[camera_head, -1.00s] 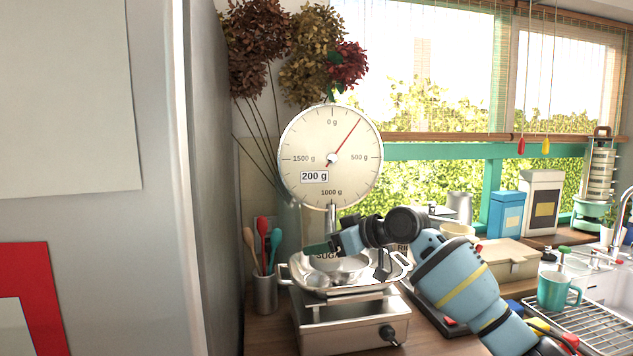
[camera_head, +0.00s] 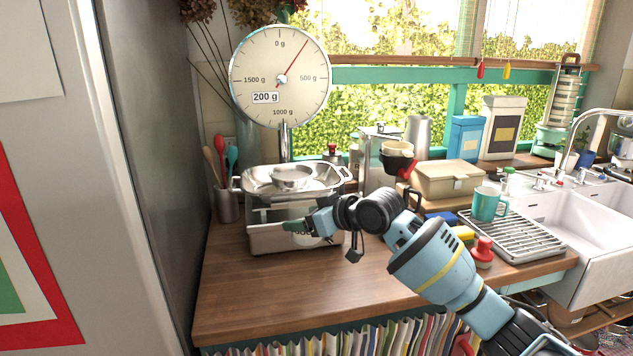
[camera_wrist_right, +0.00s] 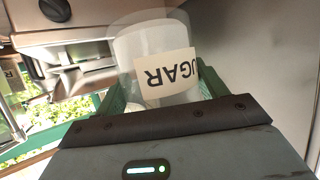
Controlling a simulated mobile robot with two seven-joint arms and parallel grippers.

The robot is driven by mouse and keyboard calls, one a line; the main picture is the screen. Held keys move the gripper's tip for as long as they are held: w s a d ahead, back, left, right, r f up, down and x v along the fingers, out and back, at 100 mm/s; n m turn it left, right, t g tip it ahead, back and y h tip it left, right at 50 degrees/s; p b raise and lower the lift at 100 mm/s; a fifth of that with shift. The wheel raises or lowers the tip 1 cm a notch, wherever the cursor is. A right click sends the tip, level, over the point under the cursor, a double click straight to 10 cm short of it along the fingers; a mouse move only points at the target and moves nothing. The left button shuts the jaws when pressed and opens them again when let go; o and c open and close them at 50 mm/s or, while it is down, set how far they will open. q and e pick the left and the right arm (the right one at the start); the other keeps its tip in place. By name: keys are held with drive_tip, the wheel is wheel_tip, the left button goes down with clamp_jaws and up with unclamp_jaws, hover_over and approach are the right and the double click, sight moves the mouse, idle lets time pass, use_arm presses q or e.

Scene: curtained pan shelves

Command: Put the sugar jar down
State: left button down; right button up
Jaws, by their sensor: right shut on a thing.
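The sugar jar, clear with a pale label, shows in the right wrist view (camera_wrist_right: 152,42), where the letters "UGAR" appear upside down. My right gripper (camera_head: 300,227) is shut on the jar, with a green finger on each side of it in the wrist view (camera_wrist_right: 160,95). In the head view the gripper is in front of the scale's base, above the wooden counter (camera_head: 300,287), and mostly hides the jar. I cannot tell whether the jar touches the counter. My left gripper is not in view.
The scale (camera_head: 280,78) reads 200 g and carries a metal pan (camera_head: 255,180) with a small bowl (camera_head: 292,176). A utensil pot (camera_head: 228,204) stands left of it. A beige box (camera_head: 447,180), teal mug (camera_head: 487,204) and drying rack (camera_head: 520,240) are to the right.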

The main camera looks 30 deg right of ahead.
drive_tip(key=s+a+f+m+h, duration=0.2)
drive_tip(key=s+a+f, duration=0.45)
drive_tip(key=f, duration=0.25)
drive_tip(key=s+m+t+h, duration=0.1)
drive_tip(key=s+m+h, duration=0.2)
drive_tip(key=s, duration=0.6)
drive_tip(key=shift+f+t+h, duration=0.25)
drive_tip(key=shift+t+h, duration=0.05)
